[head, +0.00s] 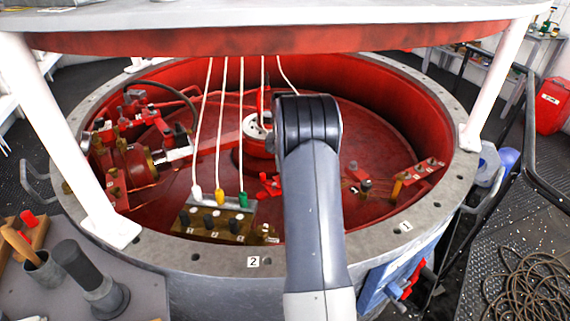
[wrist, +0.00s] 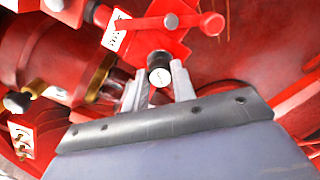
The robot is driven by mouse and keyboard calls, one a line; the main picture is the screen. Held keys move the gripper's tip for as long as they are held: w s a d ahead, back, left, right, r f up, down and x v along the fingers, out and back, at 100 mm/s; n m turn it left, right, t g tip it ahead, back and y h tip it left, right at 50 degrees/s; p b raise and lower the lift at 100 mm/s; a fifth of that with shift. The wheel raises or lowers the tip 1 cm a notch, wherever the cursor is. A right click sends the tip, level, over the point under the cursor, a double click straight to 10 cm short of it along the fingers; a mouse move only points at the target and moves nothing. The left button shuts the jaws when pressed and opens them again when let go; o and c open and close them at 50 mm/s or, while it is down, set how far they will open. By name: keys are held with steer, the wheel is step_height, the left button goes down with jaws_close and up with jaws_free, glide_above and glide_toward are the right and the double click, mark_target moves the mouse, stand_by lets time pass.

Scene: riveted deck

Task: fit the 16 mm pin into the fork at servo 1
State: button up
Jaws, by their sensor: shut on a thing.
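In the wrist view my gripper (wrist: 158,86) reaches up from the bottom edge, its two pale fingers on either side of a short dark pin (wrist: 160,76) with a marked white end face. The fingers are shut on it. The pin overlaps the lower edge of a red fork-like bracket (wrist: 150,42); I cannot tell whether it is in a hole or only in front. A red servo body (wrist: 40,50) with a brass ring and bright rod lies to the left. I cannot read which servo it is. In the head view my arm hides the gripper and pin.
A red lever (wrist: 190,20) with a grey bolt and red knob crosses the bracket. In the head view, a brass block (head: 222,222) with several black-headed pins stands at the pit's near side. White cables (head: 220,120) hang above it. A grey flanged rim (head: 180,258) surrounds the pit.

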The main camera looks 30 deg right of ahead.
steer(key=shift+f, duration=0.45)
steer(key=o, duration=1.1)
steer(key=shift+r, duration=0.1)
step_height(320, 180, up, 11)
step_height(320, 180, down, 11)
steer(key=shift+r, duration=0.4)
